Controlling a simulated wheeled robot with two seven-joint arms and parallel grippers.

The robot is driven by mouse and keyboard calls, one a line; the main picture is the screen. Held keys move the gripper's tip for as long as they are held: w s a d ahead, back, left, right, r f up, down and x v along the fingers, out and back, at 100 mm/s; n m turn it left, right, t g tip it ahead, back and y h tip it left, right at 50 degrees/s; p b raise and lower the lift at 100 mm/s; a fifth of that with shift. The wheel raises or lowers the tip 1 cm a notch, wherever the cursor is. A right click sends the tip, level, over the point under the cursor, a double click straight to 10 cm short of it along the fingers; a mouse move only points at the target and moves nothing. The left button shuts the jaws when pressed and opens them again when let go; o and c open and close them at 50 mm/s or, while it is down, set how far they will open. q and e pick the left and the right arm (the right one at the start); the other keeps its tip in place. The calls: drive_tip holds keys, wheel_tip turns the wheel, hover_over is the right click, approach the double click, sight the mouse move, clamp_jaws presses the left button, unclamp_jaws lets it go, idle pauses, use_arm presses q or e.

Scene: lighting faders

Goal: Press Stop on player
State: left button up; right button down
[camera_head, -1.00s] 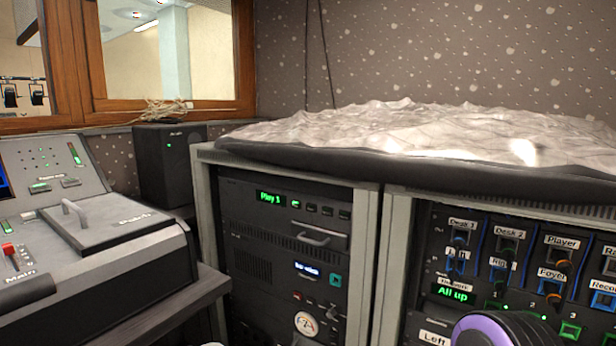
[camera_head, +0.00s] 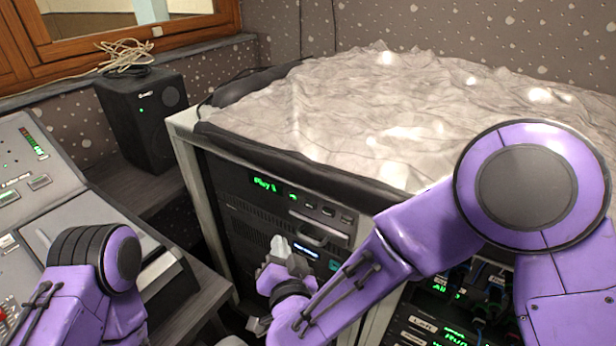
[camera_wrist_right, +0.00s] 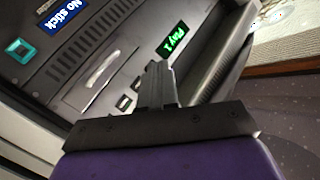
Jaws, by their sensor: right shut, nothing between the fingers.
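The player (camera_head: 232,192) is the black unit at the top of the left rack, with a green "Play 1" display (camera_head: 265,184). The display also shows in the right wrist view (camera_wrist_right: 175,40). A row of small buttons (camera_head: 328,211) runs to its right, one lit green; their markings are too small to read. Two dark buttons (camera_wrist_right: 123,101) show in the wrist view beside my fingers, which hide part of the row. My right gripper (camera_head: 280,245) is shut and empty in front of the rack; the wrist view shows its fingertips (camera_wrist_right: 158,66) near the display. My left gripper is out of view.
A drive handle (camera_head: 318,236) and a blue "No stick" display (camera_wrist_right: 62,17) sit below the buttons. A crumpled grey cover (camera_head: 400,110) lies on the racks. The speaker (camera_head: 145,115) and lighting desk (camera_head: 60,210) stand at left. My right arm hides much of the right rack.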

sight(310, 205)
drive_tip(key=shift+a+r, duration=0.1)
drive_tip(key=shift+r, duration=0.3)
drive_tip(key=shift+w+d+b, duration=0.1)
drive_tip(key=shift+w+d, duration=0.75)
drive_tip(key=shift+w, duration=0.35)
drive_tip(key=shift+w+d+b, duration=0.15)
drive_tip(key=shift+w+d, duration=0.7)
drive_tip(key=shift+w, duration=0.3)
drive_tip(key=shift+w+d+b, duration=0.1)
drive_tip(key=shift+w+d, duration=0.75)
drive_tip(key=shift+w, duration=0.35)
drive_tip(key=shift+w, duration=0.1)
drive_tip(key=shift+w+d, duration=0.25)
